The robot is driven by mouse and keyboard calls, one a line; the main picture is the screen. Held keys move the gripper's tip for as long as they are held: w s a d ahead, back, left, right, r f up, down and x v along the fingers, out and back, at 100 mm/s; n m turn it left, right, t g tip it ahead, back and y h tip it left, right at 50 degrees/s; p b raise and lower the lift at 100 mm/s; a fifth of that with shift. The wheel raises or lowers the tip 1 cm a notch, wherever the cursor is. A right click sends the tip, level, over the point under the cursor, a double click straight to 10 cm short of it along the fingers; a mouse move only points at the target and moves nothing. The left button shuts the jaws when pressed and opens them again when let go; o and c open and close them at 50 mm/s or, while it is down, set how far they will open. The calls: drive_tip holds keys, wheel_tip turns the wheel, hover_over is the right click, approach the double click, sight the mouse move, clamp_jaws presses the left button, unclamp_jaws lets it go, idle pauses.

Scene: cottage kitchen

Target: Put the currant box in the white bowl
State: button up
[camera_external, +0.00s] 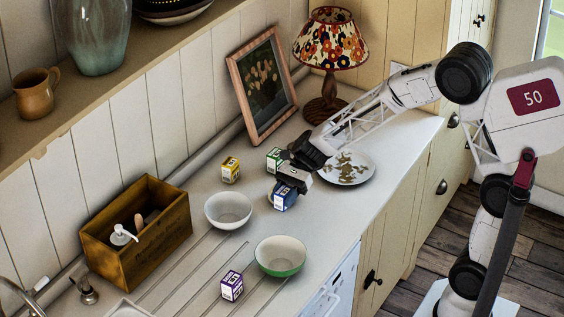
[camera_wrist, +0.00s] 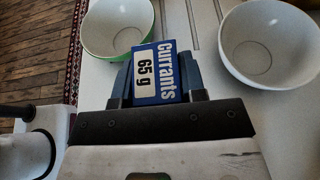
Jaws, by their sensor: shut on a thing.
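The currant box is blue and white, and its label reads "Currants 65 g" in the wrist view (camera_wrist: 154,74). My gripper (camera_wrist: 156,82) is shut on it, with a finger on either side. In the external view the currant box (camera_external: 284,198) hangs under my gripper (camera_external: 290,184), just right of the white bowl (camera_external: 228,211). I cannot tell how high it is above the counter. The white bowl also shows at the upper right in the wrist view (camera_wrist: 270,45) and looks empty.
A green bowl (camera_external: 280,256) stands in front of the white bowl. A yellow box (camera_external: 230,169), a green box (camera_external: 274,159) and a purple box (camera_external: 231,286) stand on the counter. A plate (camera_external: 366,176), a lamp (camera_external: 331,45), a picture frame (camera_external: 240,92) and a wooden crate (camera_external: 178,240) are around.

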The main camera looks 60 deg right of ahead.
drive_tip(key=shift+w, duration=0.15)
hover_over(235, 216)
drive_tip(key=f, duration=0.2)
drive_tip(key=shift+r, duration=0.25)
idle(0.5)
drive_tip(key=shift+f, duration=0.1)
drive_tip(key=shift+f, duration=1.65)
drive_tip(key=shift+f, duration=0.65)
drive_tip(key=o, duration=0.9)
drive_tip(key=shift+f, duration=0.1)
